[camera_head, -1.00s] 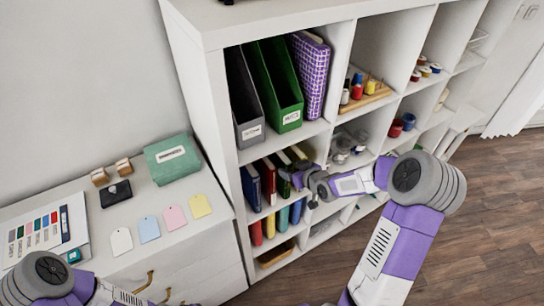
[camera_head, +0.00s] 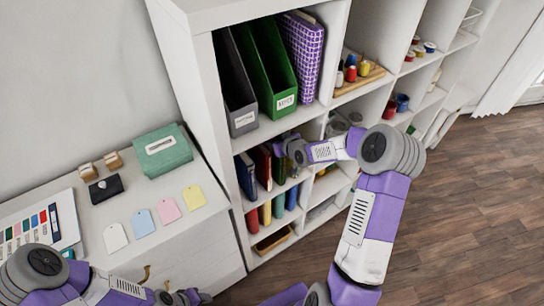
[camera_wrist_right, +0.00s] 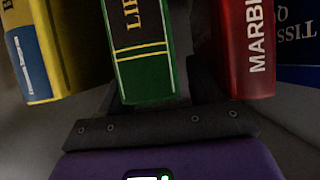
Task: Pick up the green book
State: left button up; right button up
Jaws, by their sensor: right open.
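The green book (camera_wrist_right: 145,60) with gold lines and a dark label stands upright in the right wrist view, its spine facing me. In the head view it (camera_head: 280,172) stands in a lower left shelf compartment, partly covered by my right gripper (camera_head: 287,150). My right gripper (camera_wrist_right: 157,80) is open, with its dark fingers reaching along both sides of the green book; whether they touch it I cannot tell. My left gripper (camera_head: 186,297) is low at the bottom edge of the head view, near the drawer cabinet, its jaws unclear.
A red book (camera_wrist_right: 247,50) and blue book (camera_wrist_right: 298,45) stand on one side of the green book, a yellow book (camera_wrist_right: 38,50) on the other. Green (camera_head: 266,70) and grey (camera_head: 236,90) file holders stand above. The white shelf's dividers (camera_head: 265,131) bound the compartment.

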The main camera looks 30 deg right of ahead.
jog(key=shift+f, duration=0.15)
grip_shut()
dwell(1.2)
